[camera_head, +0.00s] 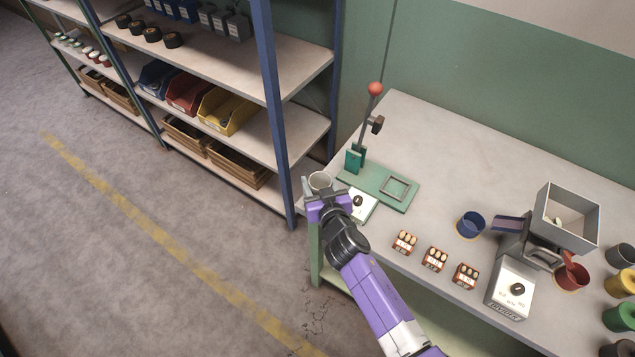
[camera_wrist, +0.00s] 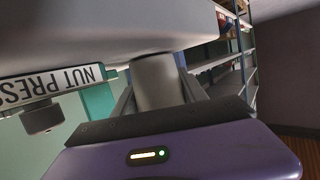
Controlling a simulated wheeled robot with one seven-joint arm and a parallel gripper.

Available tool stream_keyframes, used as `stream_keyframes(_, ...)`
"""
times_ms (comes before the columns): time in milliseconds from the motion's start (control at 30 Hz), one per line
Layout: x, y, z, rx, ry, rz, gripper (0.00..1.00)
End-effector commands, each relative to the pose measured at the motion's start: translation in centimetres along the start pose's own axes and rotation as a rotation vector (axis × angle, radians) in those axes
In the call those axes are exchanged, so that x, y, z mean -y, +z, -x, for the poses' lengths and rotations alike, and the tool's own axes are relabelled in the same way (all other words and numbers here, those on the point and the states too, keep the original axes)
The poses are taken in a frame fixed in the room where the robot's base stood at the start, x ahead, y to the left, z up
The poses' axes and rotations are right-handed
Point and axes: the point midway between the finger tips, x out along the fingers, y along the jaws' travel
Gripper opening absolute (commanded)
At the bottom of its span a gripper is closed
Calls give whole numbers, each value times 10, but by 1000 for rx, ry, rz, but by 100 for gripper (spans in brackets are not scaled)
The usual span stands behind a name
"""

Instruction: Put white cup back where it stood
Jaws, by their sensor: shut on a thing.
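The white cup (camera_head: 320,181) looks pale grey and is at the left end of the workbench, beside the green press. My gripper (camera_head: 318,192) is shut on it, with a finger on each side. In the wrist view, the cup (camera_wrist: 157,82) shows as a plain pale cylinder between my fingers (camera_wrist: 155,100); its upper part there is cut off by a large grey shape. I cannot tell whether the cup touches the bench top or hangs just off its edge.
The green press (camera_head: 382,187) with its red-knobbed lever stands behind a white dial box (camera_head: 359,204). Several small nut crates (camera_head: 434,259), a blue cup (camera_head: 470,225), a divider with a hopper (camera_head: 513,287) and a red cup (camera_head: 571,275) stand rightward. A shelf rack (camera_head: 275,120) is close left. The bench's back middle is clear.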

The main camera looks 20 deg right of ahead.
Motion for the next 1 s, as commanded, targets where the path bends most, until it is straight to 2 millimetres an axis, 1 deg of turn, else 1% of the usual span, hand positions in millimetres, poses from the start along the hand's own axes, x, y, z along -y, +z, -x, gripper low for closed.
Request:
stream_keyframes(233, 0, 4, -1, 0, 0, 0, 9)
stream_keyframes(267, 0, 3, -1, 0, 0, 0, 54)
stream_keyframes(300, 0, 2, -1, 0, 0, 0, 62)
stream_keyframes(367, 0, 2, -1, 0, 0, 0, 72)
stream_keyframes(667, 0, 2, -1, 0, 0, 0, 72)
stream_keyframes(800, 0, -3, 2, 1, 0, 0, 72)
stream_keyframes(867, 0, 0, 9, 1, 0, 0, 72)
stream_keyframes(1000, 0, 1, 33, 1, -1, -1, 72)
